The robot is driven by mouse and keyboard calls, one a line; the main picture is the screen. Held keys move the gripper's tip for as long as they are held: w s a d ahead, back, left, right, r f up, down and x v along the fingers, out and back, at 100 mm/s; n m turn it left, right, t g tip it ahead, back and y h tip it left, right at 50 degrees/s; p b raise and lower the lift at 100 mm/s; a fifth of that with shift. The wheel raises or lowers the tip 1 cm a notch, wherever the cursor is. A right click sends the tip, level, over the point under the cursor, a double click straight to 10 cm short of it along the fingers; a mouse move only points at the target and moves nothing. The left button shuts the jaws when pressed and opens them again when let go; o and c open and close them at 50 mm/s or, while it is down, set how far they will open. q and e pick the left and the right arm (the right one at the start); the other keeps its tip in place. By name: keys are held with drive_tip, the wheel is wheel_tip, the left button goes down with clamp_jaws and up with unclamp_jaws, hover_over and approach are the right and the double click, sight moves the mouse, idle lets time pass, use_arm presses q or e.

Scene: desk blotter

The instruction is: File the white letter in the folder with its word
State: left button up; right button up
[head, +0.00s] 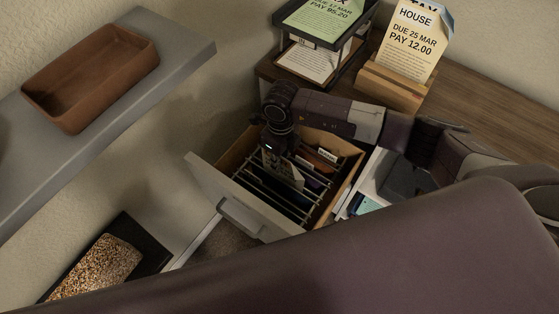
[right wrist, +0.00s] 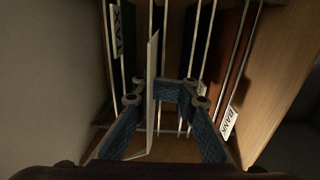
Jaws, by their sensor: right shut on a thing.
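My right gripper (head: 272,150) hangs over the open drawer (head: 205,172), pointing down, shut on the white letter (head: 285,172). The letter shows dark print in the head view and stands upright, its lower part among the drawer's metal rails. In the right wrist view the letter (right wrist: 152,85) is nearly edge-on between the fingers (right wrist: 165,100). A red-brown folder with a white tab reading BANK (right wrist: 228,122) hangs at the right there. Another tab (right wrist: 117,30), upside down and seemingly TAX, is at the left. I cannot tell which folder the letter is in. My left gripper is not in view.
A black tiered tray (head: 318,45) holds a green paper (head: 325,15). A brown tray (head: 92,75) sits on a grey shelf at left. A black container of granules (head: 97,268) is below.

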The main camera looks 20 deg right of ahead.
drive_tip(key=shift+f+b, duration=0.65)
drive_tip(key=shift+f, duration=0.3)
drive_tip(key=o, duration=1)
drive_tip(key=shift+d+r, duration=0.1)
drive_tip(key=shift+r, duration=3.9)
